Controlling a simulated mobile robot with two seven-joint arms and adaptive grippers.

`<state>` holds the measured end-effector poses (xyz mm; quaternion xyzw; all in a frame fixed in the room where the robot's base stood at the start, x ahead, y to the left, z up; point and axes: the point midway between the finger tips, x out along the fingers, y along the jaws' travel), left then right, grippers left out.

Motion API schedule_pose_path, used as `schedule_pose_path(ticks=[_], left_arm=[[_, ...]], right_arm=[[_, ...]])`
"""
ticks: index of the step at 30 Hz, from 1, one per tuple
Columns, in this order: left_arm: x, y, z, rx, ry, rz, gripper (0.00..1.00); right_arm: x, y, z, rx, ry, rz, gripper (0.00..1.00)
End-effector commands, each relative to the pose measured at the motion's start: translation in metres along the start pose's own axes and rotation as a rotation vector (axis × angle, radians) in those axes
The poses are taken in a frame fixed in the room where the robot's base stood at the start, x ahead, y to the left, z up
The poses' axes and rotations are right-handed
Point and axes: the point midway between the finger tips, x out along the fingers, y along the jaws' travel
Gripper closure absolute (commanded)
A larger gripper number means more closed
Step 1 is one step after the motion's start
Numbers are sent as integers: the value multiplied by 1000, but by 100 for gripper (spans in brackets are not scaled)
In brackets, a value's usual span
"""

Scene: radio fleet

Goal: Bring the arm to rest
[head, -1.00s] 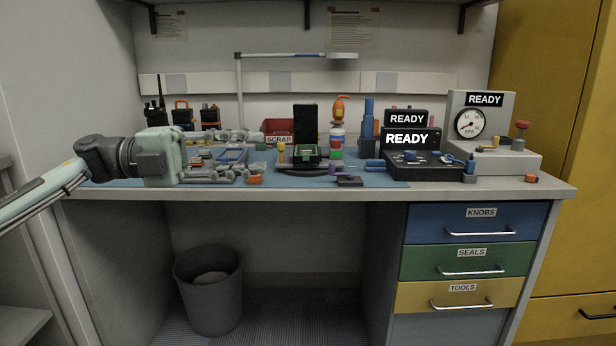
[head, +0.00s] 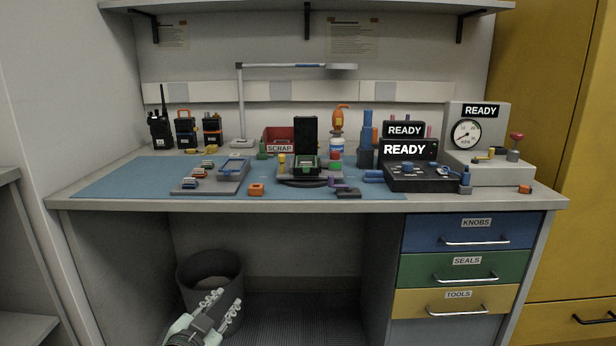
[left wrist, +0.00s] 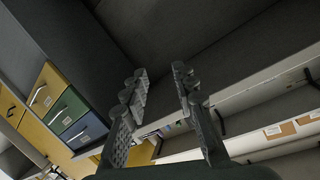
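My left gripper (head: 226,300) shows low in the head view, in front of the grey bin and below the bench top. Its fingers point up and to the right. In the left wrist view the two fingers (left wrist: 160,78) stand apart with nothing between them, so it is open and empty. My right gripper is in neither view. The bench (head: 330,203) stands ahead with nothing of the arm above it.
The grey waste bin (head: 195,268) is partly hidden behind the gripper. Labelled drawers (head: 470,234) are closed at right. Dark radios (head: 186,130) stand at the back left.

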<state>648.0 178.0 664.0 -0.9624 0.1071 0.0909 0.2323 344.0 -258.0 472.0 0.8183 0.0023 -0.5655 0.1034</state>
Motion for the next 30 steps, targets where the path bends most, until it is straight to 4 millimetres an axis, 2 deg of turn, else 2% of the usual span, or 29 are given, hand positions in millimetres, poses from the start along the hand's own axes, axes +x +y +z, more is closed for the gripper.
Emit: schedule_pose_path(ticks=[1, 3, 5, 6, 9, 12, 15, 19, 23, 30], left_arm=[[-16, 9, 35, -46, -110, 2, 72], [-40, 20, 83, -96, -262, 4, 72], [-65, 30, 121, -136, -389, 9, 72], [-83, 37, 145, -161, -472, 14, 72], [-134, 56, 197, -218, -671, 31, 72], [-185, 73, 236, -264, -843, 51, 72], [-228, 86, 261, -297, -972, 71, 72], [-262, 95, 278, -320, -1073, 86, 72], [-272, 98, 283, -328, -1104, 91, 72], [-272, 98, 283, -327, -1103, 91, 72]], right_arm=[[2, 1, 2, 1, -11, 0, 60], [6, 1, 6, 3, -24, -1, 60], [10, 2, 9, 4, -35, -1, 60], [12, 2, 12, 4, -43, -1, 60], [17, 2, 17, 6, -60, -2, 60], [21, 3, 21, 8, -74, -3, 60], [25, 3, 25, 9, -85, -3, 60], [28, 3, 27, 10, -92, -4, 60], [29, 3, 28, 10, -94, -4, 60], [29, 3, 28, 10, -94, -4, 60]])
